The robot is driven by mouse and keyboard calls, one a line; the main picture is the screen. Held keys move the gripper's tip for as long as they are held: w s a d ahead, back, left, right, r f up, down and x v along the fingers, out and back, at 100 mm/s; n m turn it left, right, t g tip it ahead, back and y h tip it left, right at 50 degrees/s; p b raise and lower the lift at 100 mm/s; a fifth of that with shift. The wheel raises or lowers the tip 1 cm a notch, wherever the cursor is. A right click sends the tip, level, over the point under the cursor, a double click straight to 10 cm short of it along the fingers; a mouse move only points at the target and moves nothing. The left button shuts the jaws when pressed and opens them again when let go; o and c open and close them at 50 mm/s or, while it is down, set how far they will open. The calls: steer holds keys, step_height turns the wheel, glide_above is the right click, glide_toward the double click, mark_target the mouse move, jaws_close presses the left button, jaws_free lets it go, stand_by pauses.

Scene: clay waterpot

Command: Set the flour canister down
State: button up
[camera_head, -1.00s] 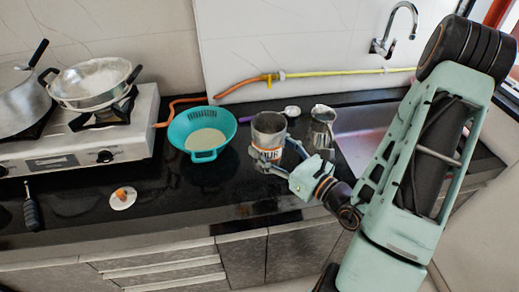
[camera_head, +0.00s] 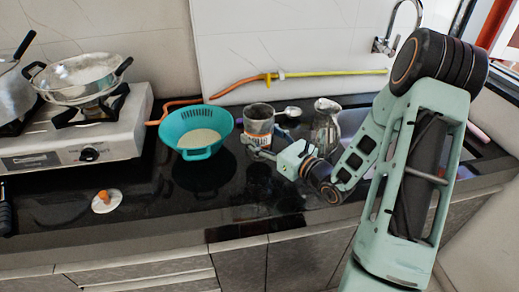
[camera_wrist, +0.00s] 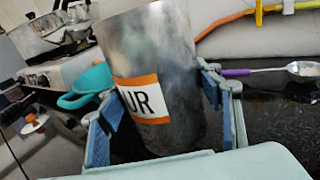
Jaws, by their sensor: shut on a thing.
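The flour canister (camera_head: 259,119) is a grey metal cylinder with an orange and white label. It is just right of the teal basin in the head view, and upright or nearly so there. In the wrist view the canister (camera_wrist: 158,75) fills the middle and looks slightly tilted, with "UR" readable on its label. My gripper (camera_head: 257,147) is shut on the canister, and its blue finger pads (camera_wrist: 98,140) press on both sides. The canister's base is hidden, so I cannot tell whether it touches the black counter (camera_head: 260,195).
The teal basin (camera_head: 196,154) holds something pale. A metal jug (camera_head: 326,127) stands to the right, near the sink. A spoon with a purple handle (camera_wrist: 236,72) lies behind. A stove with pans (camera_head: 80,140) is at left. The front counter is mostly clear.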

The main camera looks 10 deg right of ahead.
steer(key=shift+w+f, duration=0.25)
steer(key=shift+w+f+b, duration=0.15)
steer(key=shift+f+b, duration=0.65)
steer(key=shift+f, duration=0.05)
steer(key=shift+w+f+b, duration=0.1)
steer(key=shift+f+b, duration=0.65)
steer(key=shift+f, duration=0.1)
steer(key=shift+f, duration=0.2)
steer(key=o, duration=1.7)
steer(key=shift+o, duration=0.2)
steer(key=shift+r, duration=0.1)
